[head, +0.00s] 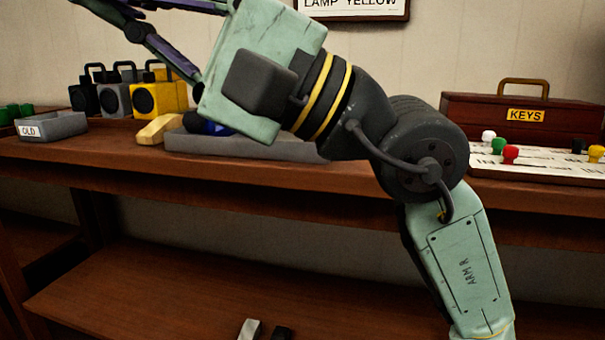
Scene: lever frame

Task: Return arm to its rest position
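My arm reaches up from the lower right and bends left across the middle of the head view, in front of the bench. My gripper (150,25) is at the upper left, raised above the bench top. Its dark, purple-tinted finger links run up to the top edge of the view, and the fingertips are not clearly shown, so I cannot tell whether it is open. Nothing is seen held in the visible part. Below the gripper body is a grey slab (250,147) with a blue part (209,128), partly hidden by my arm. A yellow block (157,129) lies beside its left end.
On the bench (90,155) stand a grey tray marked OLD (52,126) and black, grey and yellow handled boxes (158,97). At right are a KEYS box (480,118) and a white board with coloured knobs (540,168). A LAMP YELLOW sign (352,8) hangs behind.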

